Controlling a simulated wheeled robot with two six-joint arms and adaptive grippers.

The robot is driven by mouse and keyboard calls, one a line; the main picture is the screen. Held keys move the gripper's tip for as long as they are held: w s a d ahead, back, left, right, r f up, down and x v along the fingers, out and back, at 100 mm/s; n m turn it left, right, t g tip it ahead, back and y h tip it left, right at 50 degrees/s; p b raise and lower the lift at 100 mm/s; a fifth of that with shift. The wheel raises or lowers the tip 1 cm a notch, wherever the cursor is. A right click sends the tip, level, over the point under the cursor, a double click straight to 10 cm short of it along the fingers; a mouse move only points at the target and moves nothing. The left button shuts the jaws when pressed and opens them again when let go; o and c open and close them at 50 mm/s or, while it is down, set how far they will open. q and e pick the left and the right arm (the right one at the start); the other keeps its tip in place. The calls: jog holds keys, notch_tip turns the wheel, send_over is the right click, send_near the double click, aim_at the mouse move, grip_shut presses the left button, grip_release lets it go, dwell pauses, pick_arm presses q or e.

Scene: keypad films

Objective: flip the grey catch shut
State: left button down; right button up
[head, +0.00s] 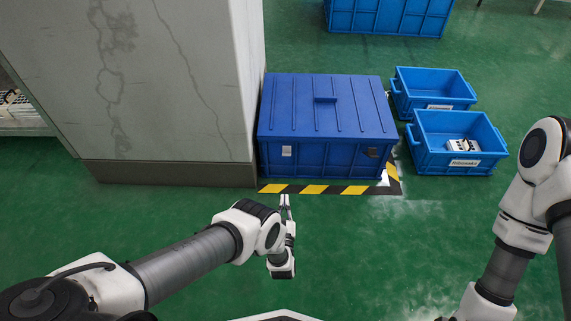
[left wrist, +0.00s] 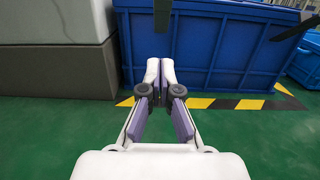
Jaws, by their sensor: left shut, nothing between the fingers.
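A large blue lidded box (head: 325,155) stands on the floor against the wall block. A small light grey catch (head: 287,151) is on the left part of its front face; its exact position is too small to tell. A darker fitting (head: 373,152) is on the right part of that face. My left gripper (head: 285,201) is shut and empty, in front of the box and below the grey catch, apart from it. In the left wrist view the shut fingertips (left wrist: 161,68) point towards the box front (left wrist: 225,50). My right gripper is out of view.
Two open blue bins (head: 430,158) (head: 435,75) stand right of the box; the nearer holds a small item. A grey wall block (head: 165,80) is close on the left. Yellow-black tape (head: 315,189) runs along the box front. Green floor before it is clear.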

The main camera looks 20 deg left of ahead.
pick_arm(q)
jog(key=shift+w, duration=0.1)
jog(key=b, duration=0.9)
send_near(287, 149)
jog(key=w+a+f, duration=0.1)
jog(key=w+f, duration=0.1)
jog(key=w, duration=0.1)
jog(key=shift+w+a+r, duration=0.2)
jog(key=shift+w+r, duration=0.3)
jog(key=shift+r, duration=0.1)
